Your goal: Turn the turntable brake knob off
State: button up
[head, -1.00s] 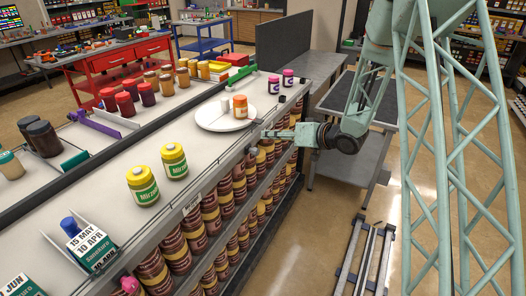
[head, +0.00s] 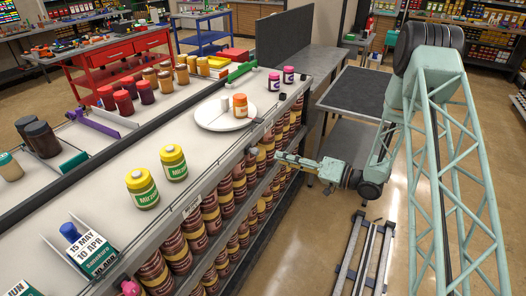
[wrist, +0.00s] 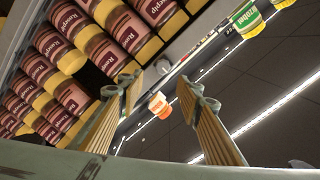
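The turntable (head: 210,122) is a white round plate on the bench top in the head view, with an orange-labelled jar (head: 240,106) and a white item on it. A small grey knob (head: 252,150) sits on the bench's front edge below it; I take it as the brake knob. A rounded grey knob (wrist: 163,66) also shows in the wrist view, beyond the fingers; its setting cannot be read. My gripper (head: 279,158) is in front of the bench edge, right of the knob and apart from it. In the wrist view my gripper (wrist: 157,90) is open and empty.
Shelves of brown and yellow jars (head: 211,215) lie under the bench edge. Yellow jars (head: 142,187) stand on the bench left of the turntable, and pink-lidded jars (head: 274,82) behind it. A dark-topped table (head: 355,92) stands right. Floor in front is partly clear.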

aim_at(258, 153)
jog(key=shift+s+d+f+y, duration=0.4)
jog(key=shift+s+d+y, duration=0.15)
jog(key=shift+s, duration=0.1)
jog(key=shift+a, duration=0.1)
jog(key=shift+x, duration=6.8)
jog(key=shift+c, duration=0.9)
jog(key=shift+b, duration=0.3)
jog(key=c, duration=0.7)
